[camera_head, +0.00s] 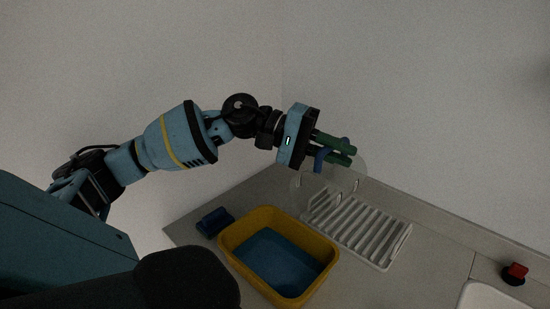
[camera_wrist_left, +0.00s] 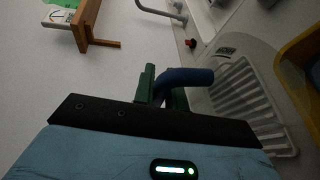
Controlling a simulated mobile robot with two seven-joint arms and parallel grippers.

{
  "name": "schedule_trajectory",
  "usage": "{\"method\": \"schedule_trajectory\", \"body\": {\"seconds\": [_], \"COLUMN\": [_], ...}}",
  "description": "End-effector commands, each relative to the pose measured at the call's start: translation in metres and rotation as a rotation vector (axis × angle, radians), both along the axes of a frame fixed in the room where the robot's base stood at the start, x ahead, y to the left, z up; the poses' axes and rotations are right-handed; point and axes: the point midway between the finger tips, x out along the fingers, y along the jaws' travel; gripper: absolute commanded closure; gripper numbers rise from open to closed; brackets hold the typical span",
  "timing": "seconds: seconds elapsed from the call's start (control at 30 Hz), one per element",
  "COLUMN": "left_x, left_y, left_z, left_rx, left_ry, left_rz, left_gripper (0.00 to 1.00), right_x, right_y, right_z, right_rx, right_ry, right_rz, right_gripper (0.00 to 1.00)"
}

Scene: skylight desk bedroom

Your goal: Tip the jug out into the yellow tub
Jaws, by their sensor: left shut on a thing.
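The clear jug (camera_head: 318,183) is faint and see-through in the head view, with a blue handle (camera_head: 321,159). My left gripper (camera_head: 338,148) is shut on the handle with its green fingers and holds the jug up above the counter, over the far part of the white rack. The handle also shows between the fingers in the left wrist view (camera_wrist_left: 190,76). I cannot tell the jug's exact tilt or what is in it. The yellow tub (camera_head: 327,270) stands on the counter, nearer and to the left of the jug, and looks blue inside. My right gripper is not in view.
A white slatted rack (camera_head: 357,227) lies right beside the tub. A small dark blue object (camera_head: 214,221) lies left of the tub. A red-and-black item (camera_head: 515,273) and a white basin edge (camera_head: 485,295) are at the right. Walls close off the back.

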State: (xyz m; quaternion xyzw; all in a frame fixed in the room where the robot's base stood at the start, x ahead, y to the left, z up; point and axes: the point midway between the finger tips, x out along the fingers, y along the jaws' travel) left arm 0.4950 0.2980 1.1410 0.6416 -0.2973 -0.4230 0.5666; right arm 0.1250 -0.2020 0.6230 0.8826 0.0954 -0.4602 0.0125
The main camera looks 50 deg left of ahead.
Motion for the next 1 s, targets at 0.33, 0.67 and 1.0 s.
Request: {"method": "schedule_trajectory", "body": {"seconds": [0.33, 0.67, 1.0], "left_x": [0.014, 0.019, 0.034], "left_y": [0.001, 0.002, 0.003], "left_z": [-0.006, -0.008, -0.022], "left_rx": [-0.012, -0.020, -0.035], "left_ry": [0.118, 0.154, 0.312], "left_rz": [0.000, 0.000, 0.000], "left_gripper": [1.00, 1.00, 1.00], "right_x": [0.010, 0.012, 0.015], "right_y": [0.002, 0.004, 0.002], "right_z": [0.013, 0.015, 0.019], "right_rx": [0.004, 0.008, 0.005], "right_ry": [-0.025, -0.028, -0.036], "right_rz": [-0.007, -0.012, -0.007], "right_gripper": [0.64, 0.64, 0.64]}}
